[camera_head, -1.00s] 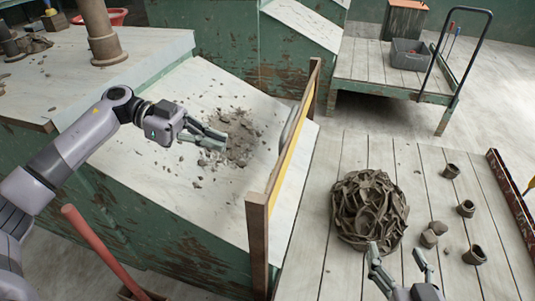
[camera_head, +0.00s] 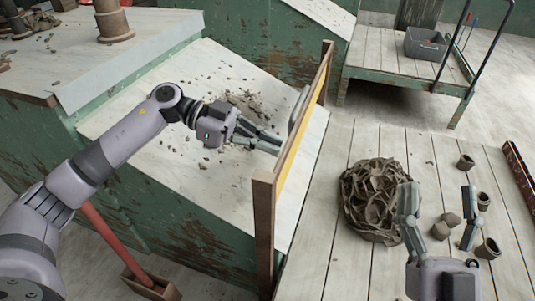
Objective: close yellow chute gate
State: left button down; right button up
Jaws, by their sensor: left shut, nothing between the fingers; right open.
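The yellow gate (camera_head: 293,124) is a thin panel seen almost edge-on between two brown wooden posts (camera_head: 264,230), across the lower part of the pale sloping chute (camera_head: 215,65). A grey rounded piece (camera_head: 298,107) shows on its chute side. My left gripper (camera_head: 279,145) is shut and empty over the chute, its tips close to the gate's chute side; I cannot tell whether they touch it. Clay trimmings (camera_head: 245,102) lie on the chute, partly hidden behind my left gripper. My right gripper (camera_head: 439,192) is open and empty above the plank platform, right of the gate.
A coiled clay heap (camera_head: 372,200) and several small clay cups (camera_head: 466,161) sit on the plank platform (camera_head: 335,250). A red bar (camera_head: 112,237) rises from a wooden box (camera_head: 150,290) beside the chute. A cart (camera_head: 385,62) with a grey bin (camera_head: 426,44) stands behind.

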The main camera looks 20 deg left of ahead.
pick_arm(q)
jog(key=shift+f, duration=0.75)
pick_arm(e)
jog(key=shift+s+d+r+t+y, duration=0.2)
jog(key=shift+s+r+t+y, duration=0.3)
jog(key=shift+s+r+t, duration=0.6)
pick_arm(q)
jog(key=shift+f, duration=0.15)
pick_arm(e)
jog(key=shift+r, duration=0.15)
pick_arm(q)
notch_tip(320, 180, down, 12)
jog(key=p, duration=0.1)
pick_arm(e)
jog(key=w+f+g+h, duration=0.2)
jog(key=w+f+g, duration=0.2)
jog(key=f+g, duration=0.1)
jog(key=shift+w+a+f, duration=0.15)
jog(key=shift+w+f, duration=0.05)
jog(key=shift+f, duration=0.7)
